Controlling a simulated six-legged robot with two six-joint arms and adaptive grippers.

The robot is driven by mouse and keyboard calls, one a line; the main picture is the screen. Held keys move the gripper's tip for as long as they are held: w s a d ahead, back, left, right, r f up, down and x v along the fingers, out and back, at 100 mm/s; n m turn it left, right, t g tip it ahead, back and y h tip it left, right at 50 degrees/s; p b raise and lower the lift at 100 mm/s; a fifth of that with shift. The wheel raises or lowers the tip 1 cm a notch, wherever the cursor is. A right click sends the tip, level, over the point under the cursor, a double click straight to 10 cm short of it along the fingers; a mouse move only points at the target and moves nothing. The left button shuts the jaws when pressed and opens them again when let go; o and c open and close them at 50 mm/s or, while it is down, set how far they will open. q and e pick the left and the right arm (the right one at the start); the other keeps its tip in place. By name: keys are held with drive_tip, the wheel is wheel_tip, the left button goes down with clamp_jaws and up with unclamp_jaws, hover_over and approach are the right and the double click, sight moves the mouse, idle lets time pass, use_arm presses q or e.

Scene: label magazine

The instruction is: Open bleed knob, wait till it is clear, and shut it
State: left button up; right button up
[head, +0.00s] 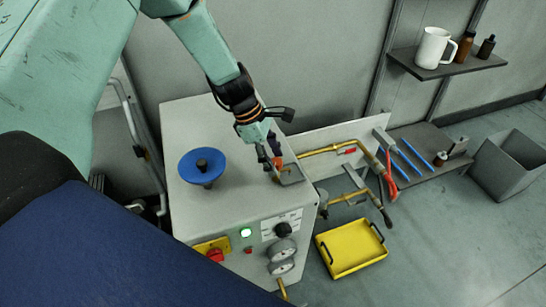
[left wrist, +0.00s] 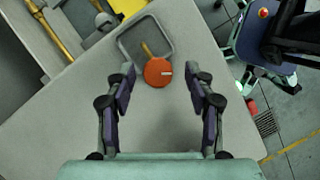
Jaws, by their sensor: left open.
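The orange round knob (left wrist: 158,72), which I take to be the bleed knob, sits on the grey cabinet top by a grey bracket (left wrist: 146,39). A pale mark shows on its face. In the head view the knob (head: 277,162) is small and partly hidden by my left gripper (head: 269,156). In the left wrist view my left gripper (left wrist: 160,75) is open, with one finger on each side of the knob and gaps between. I cannot tell how far above the knob the fingertips are. My right gripper is in neither view.
A blue disc with a dark hub (head: 203,167) stands on the cabinet top (head: 215,125). Brass pipes (head: 330,148) and a yellow tray (head: 350,248) are to the right.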

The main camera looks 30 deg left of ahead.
use_arm(q)
drive_tip(key=shift+w+d+f, duration=0.1)
drive_tip(key=shift+w, duration=0.1)
drive_tip(key=shift+c, duration=1)
drive_tip(key=shift+s, duration=0.15)
drive_tip(key=c, duration=0.5)
clamp_jaws()
